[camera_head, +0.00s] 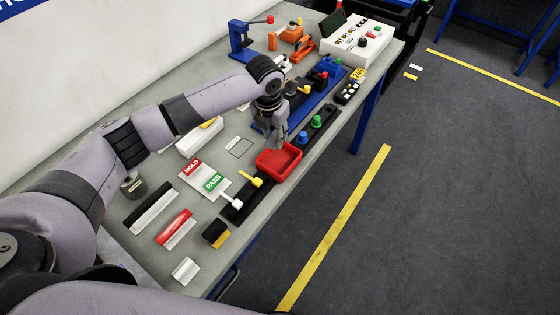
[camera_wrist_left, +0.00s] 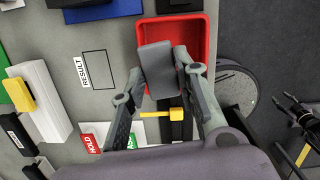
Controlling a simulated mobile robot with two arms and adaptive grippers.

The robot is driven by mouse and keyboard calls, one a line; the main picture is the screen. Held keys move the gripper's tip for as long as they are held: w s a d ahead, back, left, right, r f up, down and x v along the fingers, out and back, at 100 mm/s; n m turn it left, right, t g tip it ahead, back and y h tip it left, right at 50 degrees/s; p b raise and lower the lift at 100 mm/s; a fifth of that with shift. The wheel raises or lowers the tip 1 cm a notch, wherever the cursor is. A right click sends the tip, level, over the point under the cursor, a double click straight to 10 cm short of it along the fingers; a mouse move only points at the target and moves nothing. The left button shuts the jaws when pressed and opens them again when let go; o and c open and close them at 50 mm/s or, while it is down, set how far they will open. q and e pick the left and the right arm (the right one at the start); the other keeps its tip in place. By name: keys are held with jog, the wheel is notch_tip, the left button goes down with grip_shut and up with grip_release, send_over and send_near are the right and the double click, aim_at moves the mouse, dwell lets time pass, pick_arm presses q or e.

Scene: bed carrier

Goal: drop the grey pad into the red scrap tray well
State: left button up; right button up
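My left gripper (camera_head: 277,143) hangs over the red scrap tray (camera_head: 292,163), near its back left side in the head view. In the left wrist view, the grey pad (camera_wrist_left: 157,68) sits between the two fingertips of this gripper (camera_wrist_left: 160,72), with a finger against each side. The pad shows over the red tray (camera_wrist_left: 208,30) and hides part of its floor. The gap between pad and tray floor cannot be judged well. Dark prongs that look like my right gripper (camera_wrist_left: 290,108) show at the right edge of the left wrist view, small and unclear.
A yellow-handled lever (camera_head: 250,179) and a PASS card (camera_head: 213,182) lie nearer than the tray. Green (camera_head: 316,122) and blue (camera_head: 303,137) knobs stand behind it. An empty outlined RESULT square (camera_wrist_left: 98,70) lies beside it. The table's right edge is close.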

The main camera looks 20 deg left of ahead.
pick_arm(q)
jog(key=o, duration=0.5)
jog(key=shift+r, duration=0.15)
jog(key=r, duration=0.4)
jog(key=s+r, duration=0.1)
jog(key=r, duration=0.6)
jog(key=shift+s+a+r, duration=0.2)
jog(key=shift+s+r, duration=0.1)
jog(key=shift+s, duration=0.1)
